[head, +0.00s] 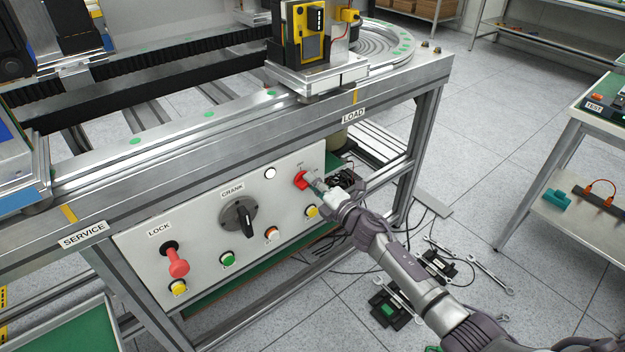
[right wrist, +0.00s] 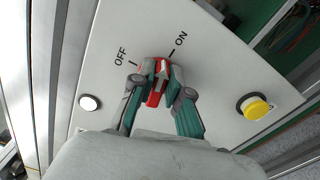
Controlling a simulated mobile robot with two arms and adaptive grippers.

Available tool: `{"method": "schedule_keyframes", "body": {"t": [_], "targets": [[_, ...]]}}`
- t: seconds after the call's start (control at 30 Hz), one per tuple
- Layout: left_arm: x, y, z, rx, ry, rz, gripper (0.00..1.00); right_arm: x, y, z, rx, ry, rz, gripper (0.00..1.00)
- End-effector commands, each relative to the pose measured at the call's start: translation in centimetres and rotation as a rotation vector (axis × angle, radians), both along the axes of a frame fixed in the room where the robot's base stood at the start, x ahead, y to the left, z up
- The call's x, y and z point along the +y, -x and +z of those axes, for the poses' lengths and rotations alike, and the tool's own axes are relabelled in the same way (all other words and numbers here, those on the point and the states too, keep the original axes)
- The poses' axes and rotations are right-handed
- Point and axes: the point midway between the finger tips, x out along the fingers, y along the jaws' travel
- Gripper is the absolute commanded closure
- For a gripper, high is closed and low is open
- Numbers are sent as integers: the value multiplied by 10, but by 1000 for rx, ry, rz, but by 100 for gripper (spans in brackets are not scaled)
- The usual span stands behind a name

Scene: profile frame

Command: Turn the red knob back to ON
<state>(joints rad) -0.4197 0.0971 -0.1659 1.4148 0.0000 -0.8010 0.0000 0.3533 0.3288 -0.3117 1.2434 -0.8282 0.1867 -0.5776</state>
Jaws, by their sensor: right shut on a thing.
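The red knob (head: 301,181) is at the upper right of the white control panel (head: 140,240). My right gripper (head: 312,187) is shut on it from the front. In the right wrist view the red knob (right wrist: 154,97) sits between the two teal finger pads of the right gripper (right wrist: 160,92). Its pale pointer points upward, nearer the ON mark (right wrist: 176,45) than the OFF mark (right wrist: 126,61). The fingers hide the knob's sides. My left gripper is not in view.
The panel also holds a black crank knob (head: 239,216), a red lock handle (head: 177,262), a white button (head: 270,172) and several coloured buttons. A yellow button (right wrist: 255,107) lies right of my gripper. Tools and cables lie on the floor at right.

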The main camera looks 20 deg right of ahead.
Motion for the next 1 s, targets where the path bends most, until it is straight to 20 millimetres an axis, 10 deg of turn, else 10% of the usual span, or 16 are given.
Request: {"method": "schedule_keyframes", "body": {"t": [1.0], "targets": [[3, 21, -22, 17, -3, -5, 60, -1, 0, -5, 89, -238, -1, 100]]}}
